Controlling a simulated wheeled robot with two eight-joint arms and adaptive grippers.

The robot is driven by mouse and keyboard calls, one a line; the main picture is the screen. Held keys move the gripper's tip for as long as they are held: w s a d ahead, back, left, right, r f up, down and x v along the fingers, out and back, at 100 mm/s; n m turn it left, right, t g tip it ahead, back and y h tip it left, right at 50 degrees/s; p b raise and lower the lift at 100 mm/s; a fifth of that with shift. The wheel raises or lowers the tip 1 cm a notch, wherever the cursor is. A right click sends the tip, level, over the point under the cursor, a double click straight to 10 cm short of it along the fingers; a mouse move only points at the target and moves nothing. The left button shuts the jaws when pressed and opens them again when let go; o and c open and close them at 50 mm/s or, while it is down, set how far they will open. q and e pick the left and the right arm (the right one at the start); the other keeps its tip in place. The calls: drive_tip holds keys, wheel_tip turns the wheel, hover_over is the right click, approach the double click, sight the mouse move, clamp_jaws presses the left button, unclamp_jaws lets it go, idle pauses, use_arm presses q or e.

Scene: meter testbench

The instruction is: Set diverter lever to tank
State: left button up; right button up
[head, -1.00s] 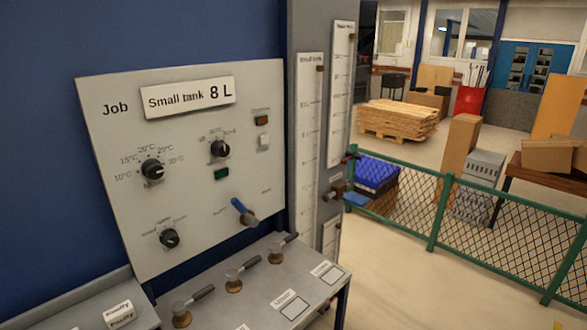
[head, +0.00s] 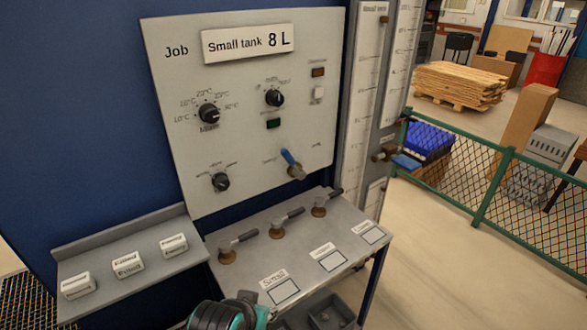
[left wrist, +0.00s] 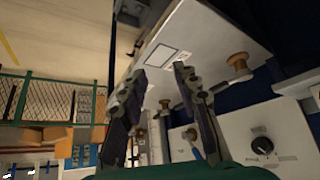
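The diverter lever, a blue-handled lever (head: 291,163) on a brass-coloured pivot, is on the lower right of the sloped grey panel (head: 180,70). Its handle tilts up and to the left, between two small labels too blurred to read. In the left wrist view, the blue lever (left wrist: 196,152) shows low in the picture, partly behind a finger. My left gripper (left wrist: 159,74) is open with nothing between its fingers, apart from the lever. A dark and teal part of my arm shows at the bottom edge of the head view. My right gripper is not in view.
Several brass valves with dark handles, including one valve (head: 228,252), stand on the shelf (head: 300,246) below the panel. Knobs such as this black knob (head: 220,182) are left of the lever. Labelled blocks (head: 128,265) sit on a side ledge. A green fence (head: 490,190) stands at right.

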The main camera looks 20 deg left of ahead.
use_arm(q)
drive_tip(key=w+r+n, duration=0.2)
drive_tip(key=w+r+n+h+p, duration=0.1)
drive_tip(key=w+n, duration=0.2)
drive_tip(key=w+d+r+n+h+p, duration=0.1)
drive_tip(key=w+r+n, duration=0.1)
drive_tip(key=w, duration=0.1)
drive_tip(key=shift+w+r+n, duration=0.2)
drive_tip(key=shift+r+n, duration=0.1)
drive_tip(key=shift+n, duration=0.1)
clamp_jaws()
drive_tip(key=w+a+r+n+t+h+p, duration=0.1)
drive_tip(key=w+a+r+n+t+h, duration=0.1)
drive_tip(key=w+a+n, duration=0.3)
drive_tip(key=w+a+r+n+t+h+p, duration=0.2)
drive_tip(key=w+a+n, duration=0.3)
drive_tip(key=w+n, duration=0.5)
drive_tip(key=w+a+r+n+t+h+p, duration=0.1)
drive_tip(key=w+a+r+n+h, duration=0.1)
drive_tip(key=w+a+r+n, duration=0.2)
drive_tip(key=w+n, duration=0.3)
drive_tip(key=w, duration=0.3)
drive_tip(key=shift+w+a+r+n+t, duration=0.2)
drive_tip(key=shift+a+n+t, duration=0.2)
